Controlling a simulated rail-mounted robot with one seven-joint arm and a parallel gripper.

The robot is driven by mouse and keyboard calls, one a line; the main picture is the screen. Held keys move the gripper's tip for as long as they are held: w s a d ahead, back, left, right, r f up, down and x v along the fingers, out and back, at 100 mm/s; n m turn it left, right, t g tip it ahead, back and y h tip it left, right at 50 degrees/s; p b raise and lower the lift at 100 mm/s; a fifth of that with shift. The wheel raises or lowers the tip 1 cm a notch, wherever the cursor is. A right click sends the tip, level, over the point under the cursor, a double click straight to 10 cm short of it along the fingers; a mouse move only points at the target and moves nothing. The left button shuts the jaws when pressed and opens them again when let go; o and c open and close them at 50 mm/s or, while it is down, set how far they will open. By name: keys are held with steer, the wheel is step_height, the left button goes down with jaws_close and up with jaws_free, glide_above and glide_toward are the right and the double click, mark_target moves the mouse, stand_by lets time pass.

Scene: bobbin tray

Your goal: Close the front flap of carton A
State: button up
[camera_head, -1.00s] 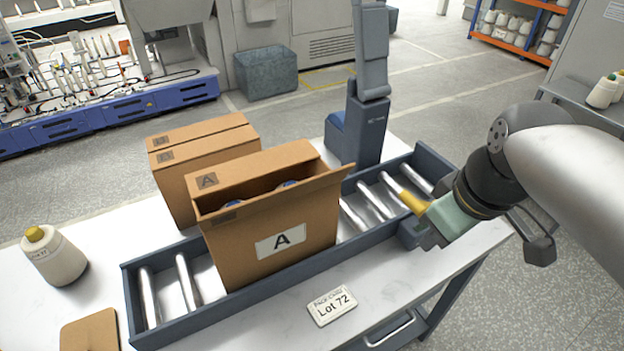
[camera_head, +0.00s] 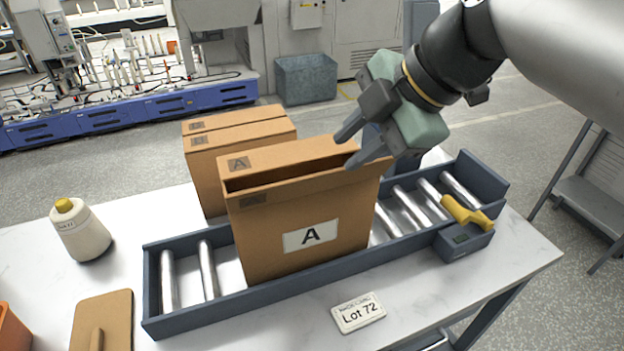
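Carton A (camera_head: 265,245) is a brown box on the roller conveyor, with a white "A" label on its front. Its far top panel (camera_head: 285,153) carries a small dark A mark and lies folded inward. The front flap (camera_head: 300,184) runs along the near top edge with a dark mark at its left; its exact angle is hard to tell. A narrow dark gap shows between the two. My gripper (camera_head: 348,150) is above the carton's right end, its two fingers apart with nothing seen between them. It hides part of that end; contact cannot be told.
Another closed carton (camera_head: 232,142) stands behind. The conveyor tray (camera_head: 222,308) has bare rollers on both sides. A yellow-handled tool (camera_head: 465,213) sits on a grey dock at right. A yellow-capped cone (camera_head: 80,230), brown board (camera_head: 100,325) and Lot 72 card (camera_head: 358,312) lie around.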

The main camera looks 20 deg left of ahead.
mark_target(321, 173)
steer(key=p+x, duration=0.1)
steer(key=x, duration=1)
jaws_close()
